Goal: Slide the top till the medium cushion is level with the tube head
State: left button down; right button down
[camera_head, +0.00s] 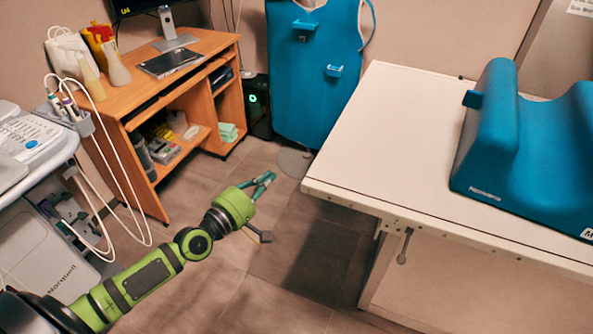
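The table top (380,140) is a pale flat slab with a dark border line, reaching from the centre to the right edge. The medium cushion (505,150) is a blue, saddle-shaped block marked "M" that rests on the right part of the top and is cut off by the frame. A small lever (404,246) hangs below the top's front edge. My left gripper (272,176) is over the floor, left of and apart from the top, with nothing seen in it. Its fingertips lie close together, and their gap is unclear. My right gripper and the tube head are not in view.
A wooden desk (200,57) with shelves stands at the back left. A blue apron (312,75) hangs behind the top's far left corner. A white machine with cables (30,150) is at the left edge. Tiled floor (270,290) lies open between.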

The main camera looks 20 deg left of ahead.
pick_arm(q)
jog(key=w+d+p, duration=0.2)
jog(key=w+d, duration=0.3)
jog(key=shift+w+d+p, duration=0.15)
jog(key=shift+d+p, duration=0.1)
jog(key=shift+p, duration=0.05)
jog(key=shift+d, duration=0.1)
